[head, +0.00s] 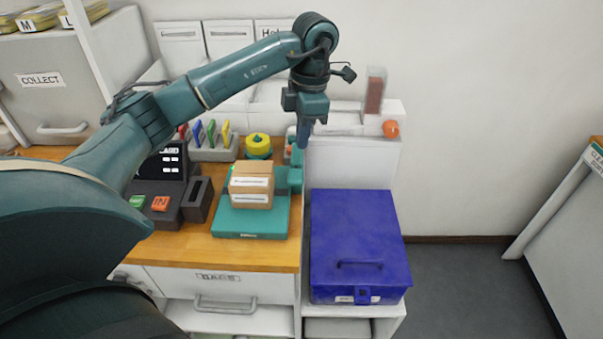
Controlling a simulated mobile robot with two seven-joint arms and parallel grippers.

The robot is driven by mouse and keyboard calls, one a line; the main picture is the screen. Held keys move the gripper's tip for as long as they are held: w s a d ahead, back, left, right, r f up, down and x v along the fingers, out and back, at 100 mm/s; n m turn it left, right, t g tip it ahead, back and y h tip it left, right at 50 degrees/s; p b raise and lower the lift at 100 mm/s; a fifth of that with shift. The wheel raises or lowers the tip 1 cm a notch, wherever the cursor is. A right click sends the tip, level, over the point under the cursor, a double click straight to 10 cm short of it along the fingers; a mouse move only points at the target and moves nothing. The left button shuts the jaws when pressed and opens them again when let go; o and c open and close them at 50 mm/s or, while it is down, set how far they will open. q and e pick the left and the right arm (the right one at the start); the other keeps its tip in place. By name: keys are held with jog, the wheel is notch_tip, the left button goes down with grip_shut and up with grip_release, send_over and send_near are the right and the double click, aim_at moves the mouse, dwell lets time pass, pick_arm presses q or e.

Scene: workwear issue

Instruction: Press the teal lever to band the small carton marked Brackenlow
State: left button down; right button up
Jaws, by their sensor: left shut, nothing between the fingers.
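A small brown carton (251,170) with white labels sits on the flat base of a teal banding machine (250,222) on the wooden counter. The label text is too small to read. The machine's teal upright (288,180) stands just right of the carton. A teal part with a bit of orange shows above it, partly behind my fingers; I cannot tell for sure that it is the lever. My left gripper (303,146) points down, shut and empty, just above the upright's upper end. Contact cannot be told. My right gripper is out of view.
A blue lidded box (358,245) stands right of the counter (230,255). A dark device with green and orange keys (160,203) is left of the machine. A yellow round object (258,146) stands behind the carton. Floor at the right is clear.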

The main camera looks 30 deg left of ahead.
aim_at(298, 175)
pick_arm(q)
jog(key=shift+f, duration=0.45)
jog(key=f+b, duration=0.2)
jog(key=f, duration=0.1)
jog(key=f+b, duration=0.2)
jog(key=shift+s+a, duration=0.15)
jog(key=shift+s, duration=0.1)
jog(key=shift+f, duration=0.4)
jog(key=shift+f+b, duration=0.2)
jog(key=shift+b, duration=0.2)
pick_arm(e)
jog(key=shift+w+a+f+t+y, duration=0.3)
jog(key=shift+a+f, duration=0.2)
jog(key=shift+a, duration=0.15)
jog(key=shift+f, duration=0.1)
